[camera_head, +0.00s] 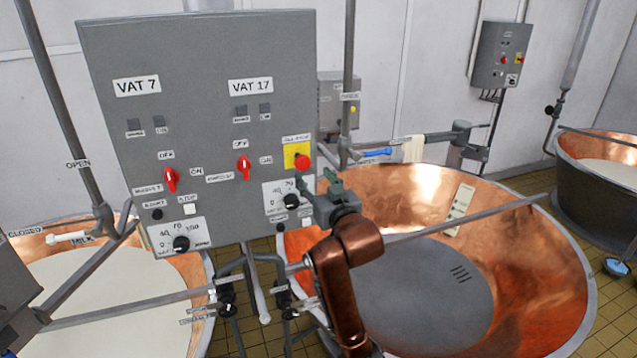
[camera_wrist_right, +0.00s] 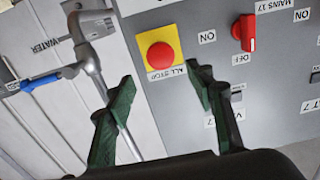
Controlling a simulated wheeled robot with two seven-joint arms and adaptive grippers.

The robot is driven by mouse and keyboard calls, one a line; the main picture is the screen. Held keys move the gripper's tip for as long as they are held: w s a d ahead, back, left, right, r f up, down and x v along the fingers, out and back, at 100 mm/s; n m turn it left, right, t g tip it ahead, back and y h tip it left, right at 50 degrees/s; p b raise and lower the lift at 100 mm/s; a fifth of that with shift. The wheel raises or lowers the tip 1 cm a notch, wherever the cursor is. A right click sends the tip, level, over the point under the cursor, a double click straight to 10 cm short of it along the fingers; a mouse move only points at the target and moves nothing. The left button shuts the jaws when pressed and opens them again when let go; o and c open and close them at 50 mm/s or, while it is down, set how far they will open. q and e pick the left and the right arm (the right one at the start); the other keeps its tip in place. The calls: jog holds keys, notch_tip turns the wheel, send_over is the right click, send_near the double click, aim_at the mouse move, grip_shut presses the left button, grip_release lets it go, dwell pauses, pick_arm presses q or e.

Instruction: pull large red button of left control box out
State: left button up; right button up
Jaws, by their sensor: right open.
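The left control box (camera_head: 110,55) is a grey panel labelled VAT 7 and VAT 17. Its large red button (camera_head: 303,163) sits on a yellow plate (camera_head: 291,150) near the right edge. In the right wrist view, the button (camera_wrist_right: 160,55) is marked ALL STOP and lies just beyond the gap between the fingers. My right gripper (camera_head: 317,181) is open and empty, just below and right of the button. In the right wrist view, its green fingers (camera_wrist_right: 160,76) are spread, apart from the button. My left gripper is not in view.
Red switches (camera_head: 170,179) (camera_head: 243,167) and black knobs (camera_head: 181,243) are on the same panel. A copper vat (camera_head: 545,270) stands to the right, with a rail (camera_head: 465,218) across it. Another control box (camera_head: 498,55) hangs on the far wall. A blue-handled water tap (camera_wrist_right: 48,80) is beside the panel.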

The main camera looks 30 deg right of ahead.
jog(key=shift+v, duration=1.2)
